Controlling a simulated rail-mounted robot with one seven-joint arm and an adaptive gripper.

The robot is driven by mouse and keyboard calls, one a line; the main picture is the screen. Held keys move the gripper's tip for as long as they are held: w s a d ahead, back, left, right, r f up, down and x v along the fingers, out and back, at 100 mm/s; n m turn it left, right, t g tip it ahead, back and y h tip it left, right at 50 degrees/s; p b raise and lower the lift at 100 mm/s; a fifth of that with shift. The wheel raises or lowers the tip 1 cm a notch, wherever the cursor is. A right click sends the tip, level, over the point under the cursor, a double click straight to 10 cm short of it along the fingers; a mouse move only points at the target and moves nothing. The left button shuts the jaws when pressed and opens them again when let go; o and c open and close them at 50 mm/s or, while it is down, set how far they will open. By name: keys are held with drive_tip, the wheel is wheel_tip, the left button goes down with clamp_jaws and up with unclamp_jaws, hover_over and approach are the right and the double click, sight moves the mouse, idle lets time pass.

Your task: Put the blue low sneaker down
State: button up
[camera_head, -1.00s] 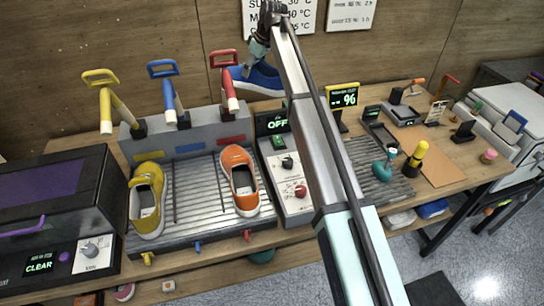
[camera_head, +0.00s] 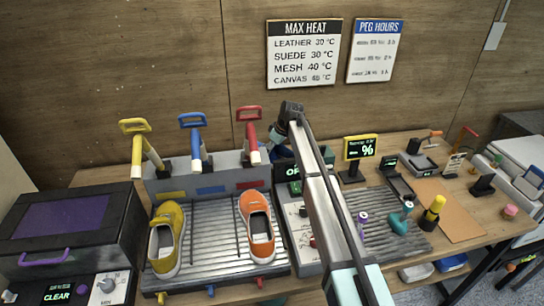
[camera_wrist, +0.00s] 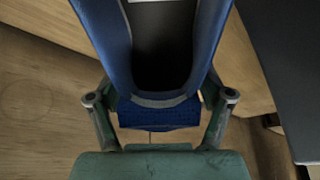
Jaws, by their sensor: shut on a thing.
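The blue low sneaker (camera_wrist: 158,112) fills the upper middle of the wrist view, its dark opening facing the camera. My gripper (camera_wrist: 160,99) is shut on it, with one finger on each side. In the head view my gripper (camera_head: 287,128) is behind the rack's right end, mostly hidden by my arm. Only a bit of the blue sneaker (camera_head: 280,153) shows there. A yellow sneaker (camera_head: 166,240) stands at the left of the ribbed rack (camera_head: 208,246), and an orange sneaker (camera_head: 257,226) stands at its right. The ribbed middle between them is empty.
Yellow (camera_head: 145,150), blue (camera_head: 196,145) and red (camera_head: 250,135) levers rise behind the rack. A dark box with a purple window (camera_head: 62,216) stands left. A control panel (camera_head: 295,220) and ribbed mat (camera_head: 380,230) with bottles lie right.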

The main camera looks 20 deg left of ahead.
drive_tip(key=shift+f+p, duration=0.65)
drive_tip(key=shift+f, duration=1.5)
drive_tip(key=shift+f, duration=0.1)
drive_tip(key=o, duration=1.4)
drive_tip(key=b+v, duration=0.3)
drive_tip(key=v, duration=0.9)
